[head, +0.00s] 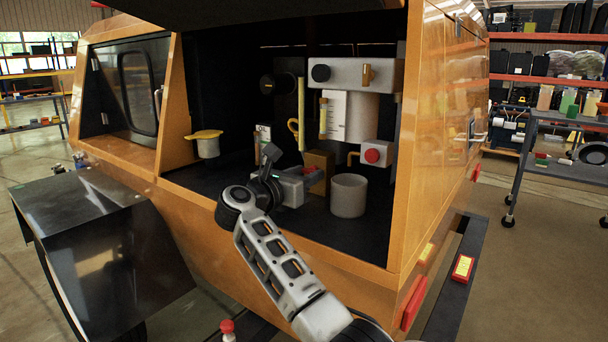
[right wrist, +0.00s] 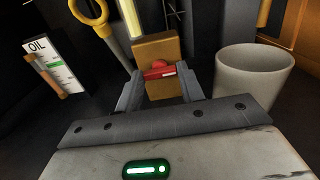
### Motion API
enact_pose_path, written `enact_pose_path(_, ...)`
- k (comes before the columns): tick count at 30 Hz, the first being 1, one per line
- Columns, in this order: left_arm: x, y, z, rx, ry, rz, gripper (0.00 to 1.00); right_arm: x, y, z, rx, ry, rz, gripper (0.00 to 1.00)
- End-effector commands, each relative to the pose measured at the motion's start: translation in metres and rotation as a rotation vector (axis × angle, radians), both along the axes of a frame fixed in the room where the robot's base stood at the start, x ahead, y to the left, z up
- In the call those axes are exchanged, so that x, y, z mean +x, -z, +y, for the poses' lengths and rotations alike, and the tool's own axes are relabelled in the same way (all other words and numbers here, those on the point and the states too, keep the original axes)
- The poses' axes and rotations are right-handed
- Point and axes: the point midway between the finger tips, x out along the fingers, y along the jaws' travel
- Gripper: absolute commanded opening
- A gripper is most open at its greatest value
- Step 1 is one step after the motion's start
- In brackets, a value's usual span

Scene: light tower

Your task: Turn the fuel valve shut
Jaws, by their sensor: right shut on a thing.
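The fuel valve is a red handle (right wrist: 158,72) on the front of a brass-coloured block (right wrist: 156,48) in the right wrist view. In the head view the red handle (head: 309,170) shows small beside my gripper, in front of the brass block (head: 321,160) inside the open orange housing. My right gripper (right wrist: 159,82) has one grey finger on each side of the handle and is shut on it. The handle lies about crosswise in the wrist view, slightly tilted. In the head view my right gripper (head: 304,179) partly hides the block. My left gripper is not in view.
A pale round container (head: 348,196) stands close to the right of the block. A red button box (head: 373,154) is above it. An oil gauge (right wrist: 44,65) and a yellow ring handle (right wrist: 90,14) are at left in the wrist view. The orange housing (head: 432,130) walls the right side.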

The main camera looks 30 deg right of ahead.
Motion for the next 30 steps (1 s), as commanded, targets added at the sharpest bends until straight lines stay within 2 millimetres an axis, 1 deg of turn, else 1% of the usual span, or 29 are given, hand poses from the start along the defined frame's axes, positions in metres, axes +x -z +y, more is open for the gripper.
enact_pose_path(5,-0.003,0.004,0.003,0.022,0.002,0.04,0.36,0.0,-0.001,0.001,-0.027,0.0,0.076,0.15)
enact_pose_path(12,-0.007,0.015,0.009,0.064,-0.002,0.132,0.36,0.0,-0.002,0.001,-0.092,0.0,0.238,0.15)
enact_pose_path(21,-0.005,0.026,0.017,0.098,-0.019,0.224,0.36,0.0,-0.001,0.001,-0.171,-0.001,0.429,0.15)
enact_pose_path(23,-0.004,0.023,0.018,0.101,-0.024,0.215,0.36,0.0,-0.001,0.001,-0.186,0.0,0.459,0.15)
enact_pose_path(26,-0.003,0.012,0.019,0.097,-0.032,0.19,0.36,0.0,0.0,0.001,-0.201,0.0,0.499,0.15)
enact_pose_path(30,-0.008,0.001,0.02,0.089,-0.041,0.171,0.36,0.0,0.001,0.001,-0.217,-0.001,0.536,0.15)
